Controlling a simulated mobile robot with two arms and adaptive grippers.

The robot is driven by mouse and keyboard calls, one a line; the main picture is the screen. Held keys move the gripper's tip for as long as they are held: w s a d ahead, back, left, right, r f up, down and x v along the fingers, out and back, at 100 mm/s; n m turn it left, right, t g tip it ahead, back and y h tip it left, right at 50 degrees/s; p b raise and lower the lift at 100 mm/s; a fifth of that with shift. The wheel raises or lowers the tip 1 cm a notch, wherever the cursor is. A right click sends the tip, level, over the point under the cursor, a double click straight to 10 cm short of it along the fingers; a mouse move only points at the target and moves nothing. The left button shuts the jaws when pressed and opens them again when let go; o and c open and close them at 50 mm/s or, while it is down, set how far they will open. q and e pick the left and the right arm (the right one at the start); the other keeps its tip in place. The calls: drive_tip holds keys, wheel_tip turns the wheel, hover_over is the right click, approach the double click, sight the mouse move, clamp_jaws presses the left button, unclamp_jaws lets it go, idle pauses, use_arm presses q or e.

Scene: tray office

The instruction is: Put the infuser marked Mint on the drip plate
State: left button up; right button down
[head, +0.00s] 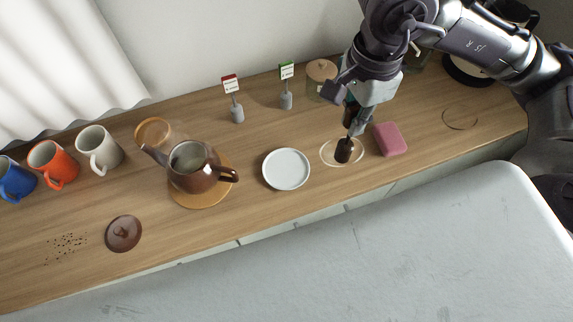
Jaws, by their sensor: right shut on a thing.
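Two small grey cylinders with upright stems and cards stand at the back of the counter. One is red-topped (237,114) and the other green-topped (286,100). They look like the infusers, but the print is too small to read, so I cannot tell which says Mint. A round white plate (286,169), likely the drip plate, lies empty in front of them. My right gripper (356,114) is right of the plate, shut on a small dark thing (344,150). That thing is low over a pale ring on the counter; contact is unclear. My left gripper is out of view.
A brown teapot (196,167) stands on a round wooden mat left of the plate. A brown lid (123,233), dark crumbs and several mugs are further left. A pink sponge (390,139) lies right of the gripper. A lidded jar (320,73) stands behind it.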

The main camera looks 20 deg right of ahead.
drive_tip(key=shift+w+a+f, duration=0.1)
drive_tip(key=shift+w+a, duration=0.05)
drive_tip(key=shift+a, duration=0.2)
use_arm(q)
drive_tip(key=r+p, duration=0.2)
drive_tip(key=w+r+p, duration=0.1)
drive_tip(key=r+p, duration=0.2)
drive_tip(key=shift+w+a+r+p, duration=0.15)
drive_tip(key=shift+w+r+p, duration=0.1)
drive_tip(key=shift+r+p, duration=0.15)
use_arm(e)
drive_tip(key=w+a+f, duration=0.6)
drive_tip(key=a+f, duration=0.3)
drive_tip(key=f, duration=0.1)
drive_tip(key=shift+f, duration=0.4)
drive_tip(key=shift+f, duration=0.15)
drive_tip(key=c, duration=1.2)
unclamp_jaws()
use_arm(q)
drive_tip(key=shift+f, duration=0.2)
